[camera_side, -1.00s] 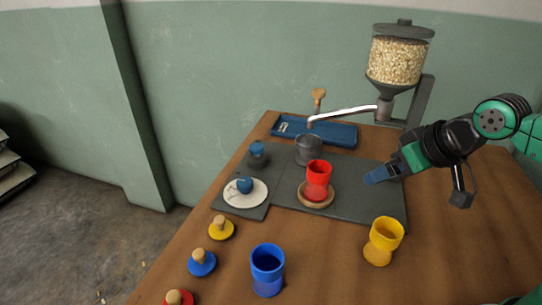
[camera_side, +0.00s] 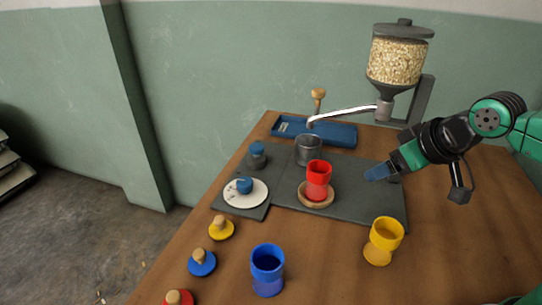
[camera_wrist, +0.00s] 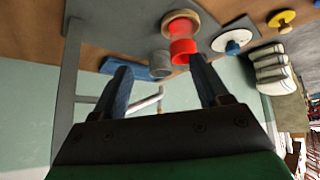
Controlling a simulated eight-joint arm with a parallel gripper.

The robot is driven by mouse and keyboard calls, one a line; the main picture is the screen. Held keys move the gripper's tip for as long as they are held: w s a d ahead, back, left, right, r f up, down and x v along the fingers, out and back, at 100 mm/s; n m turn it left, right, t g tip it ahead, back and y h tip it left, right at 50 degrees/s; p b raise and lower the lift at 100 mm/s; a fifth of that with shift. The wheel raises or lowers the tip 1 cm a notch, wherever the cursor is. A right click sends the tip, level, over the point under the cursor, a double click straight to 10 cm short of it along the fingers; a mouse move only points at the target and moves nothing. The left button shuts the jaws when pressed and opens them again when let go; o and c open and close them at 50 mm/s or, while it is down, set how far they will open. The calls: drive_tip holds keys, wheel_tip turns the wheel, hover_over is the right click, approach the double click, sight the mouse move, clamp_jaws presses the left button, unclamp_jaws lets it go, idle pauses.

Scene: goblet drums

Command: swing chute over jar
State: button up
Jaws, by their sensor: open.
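The chute (camera_side: 345,113) is a thin pale metal tube running left from the hopper's spout (camera_side: 383,108). Its free end appears above the blue tray, near the back of a grey jar (camera_side: 308,150). In the wrist view the chute (camera_wrist: 147,102) and the jar (camera_wrist: 160,65) show between my fingers, with the chute's end apart from the jar. A wooden knob (camera_side: 318,93) stands by the chute's end; I cannot tell if it is joined to it. My gripper (camera_side: 376,174) is open and empty, right of the red goblet, apart from chute and jar. The wrist view shows both fingers (camera_wrist: 160,70) spread.
A red goblet (camera_side: 318,175) stands on a wooden ring on the dark mat (camera_side: 350,197). A blue tray (camera_side: 342,134) lies behind. A white disc (camera_side: 238,200) bears a blue knob. Yellow (camera_side: 384,240) and blue (camera_side: 267,268) goblets and several knobbed lids stand in front. Right of the mat is clear.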

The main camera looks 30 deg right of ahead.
sight(320, 93)
drive_tip(key=w+r+n+t+h, duration=0.1)
drive_tip(key=w+n+t+h, duration=0.1)
drive_tip(key=w+n, duration=0.4)
drive_tip(key=w+d+r+n+t+h, duration=0.1)
drive_tip(key=w+n+t, duration=0.2)
drive_tip(key=n, duration=0.9)
drive_tip(key=w+r+n+t+h, duration=0.1)
drive_tip(key=w+n+t+h, duration=0.1)
drive_tip(key=w+n, duration=0.7)
drive_tip(key=shift+w+d+r+t+h, duration=0.15)
drive_tip(key=shift+d+t+h, duration=0.2)
drive_tip(key=shift+t, duration=0.35)
drive_tip(key=n, duration=0.1)
drive_tip(key=w+n, duration=0.1)
drive_tip(key=n+t, duration=0.1)
drive_tip(key=shift+w+a+n+h, duration=0.2)
drive_tip(key=shift+w+n+h, duration=0.05)
drive_tip(key=shift+n+h, duration=0.15)
drive_tip(key=x, duration=0.5)
drive_tip(key=shift+w+d, duration=0.1)
drive_tip(key=shift+w, duration=0.15)
drive_tip(key=shift+c, duration=0.3)
clamp_jaws()
